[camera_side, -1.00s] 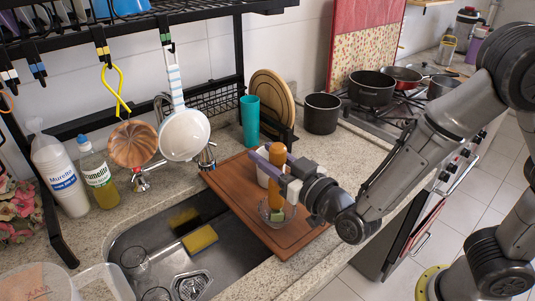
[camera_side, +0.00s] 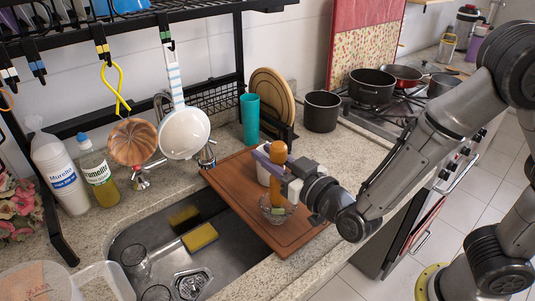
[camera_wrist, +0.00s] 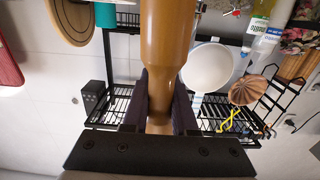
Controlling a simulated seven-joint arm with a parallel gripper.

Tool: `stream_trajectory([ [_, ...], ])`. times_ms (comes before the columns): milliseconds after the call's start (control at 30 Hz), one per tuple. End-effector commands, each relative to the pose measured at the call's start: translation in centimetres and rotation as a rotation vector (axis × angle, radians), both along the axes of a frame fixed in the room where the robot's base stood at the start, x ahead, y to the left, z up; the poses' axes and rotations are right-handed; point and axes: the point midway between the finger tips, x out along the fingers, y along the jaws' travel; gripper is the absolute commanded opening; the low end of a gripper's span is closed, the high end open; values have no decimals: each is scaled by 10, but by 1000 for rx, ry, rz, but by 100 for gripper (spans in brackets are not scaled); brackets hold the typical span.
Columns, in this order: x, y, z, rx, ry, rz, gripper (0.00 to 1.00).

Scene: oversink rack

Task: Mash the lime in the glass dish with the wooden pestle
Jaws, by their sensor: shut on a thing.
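The wooden pestle (camera_side: 278,180) stands about upright in the side view. My gripper (camera_side: 268,168) is shut on its shaft; the wrist view shows the pestle (camera_wrist: 168,45) between the two dark fingers (camera_wrist: 160,108). The pestle's lower end reaches down to the glass dish (camera_side: 277,213), which sits on the wooden cutting board. Something green, likely the lime, shows faintly in the dish under the pestle. Its shape and whether the pestle presses on it cannot be made out.
The cutting board (camera_side: 236,189) lies across the sink's edge (camera_side: 120,240). A teal cup (camera_side: 250,118) and black pot (camera_side: 321,112) are farther back. A yellow sponge (camera_side: 201,237) lies in the sink.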

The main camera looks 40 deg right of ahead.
Motion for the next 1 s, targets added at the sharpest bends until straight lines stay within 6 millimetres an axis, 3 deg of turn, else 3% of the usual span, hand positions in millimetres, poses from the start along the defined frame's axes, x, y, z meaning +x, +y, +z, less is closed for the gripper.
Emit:
stream_trajectory([
  [400,1,1,11,7,-12,1,0],
  [1000,1,1,2,7,-14,1,0],
])
